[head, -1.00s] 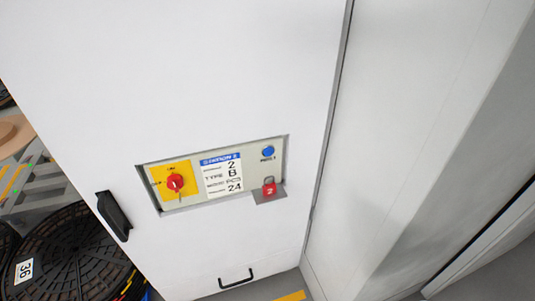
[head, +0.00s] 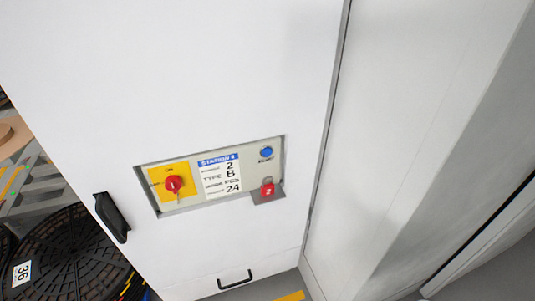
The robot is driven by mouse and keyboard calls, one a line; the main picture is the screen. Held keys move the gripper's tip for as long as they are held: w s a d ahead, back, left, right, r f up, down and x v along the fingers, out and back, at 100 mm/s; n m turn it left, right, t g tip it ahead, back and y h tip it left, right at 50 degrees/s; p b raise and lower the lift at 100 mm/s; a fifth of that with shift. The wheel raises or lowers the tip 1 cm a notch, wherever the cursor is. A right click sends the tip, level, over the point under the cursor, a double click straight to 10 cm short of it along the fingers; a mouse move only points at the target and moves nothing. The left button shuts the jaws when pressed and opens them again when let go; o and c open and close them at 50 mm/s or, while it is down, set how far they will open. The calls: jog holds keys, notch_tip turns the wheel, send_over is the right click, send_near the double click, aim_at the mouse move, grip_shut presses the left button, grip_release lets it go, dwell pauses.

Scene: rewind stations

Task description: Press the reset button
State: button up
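The blue round reset button (head: 266,152) sits at the upper right of a recessed control panel (head: 250,165) on a white cabinet door. A small label, too blurred to read surely, is under it. My gripper is not in view, and nothing touches the button.
A black door handle (head: 112,217) and a lower handle (head: 235,280) protrude. A black reel (head: 75,255) stands at lower left.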

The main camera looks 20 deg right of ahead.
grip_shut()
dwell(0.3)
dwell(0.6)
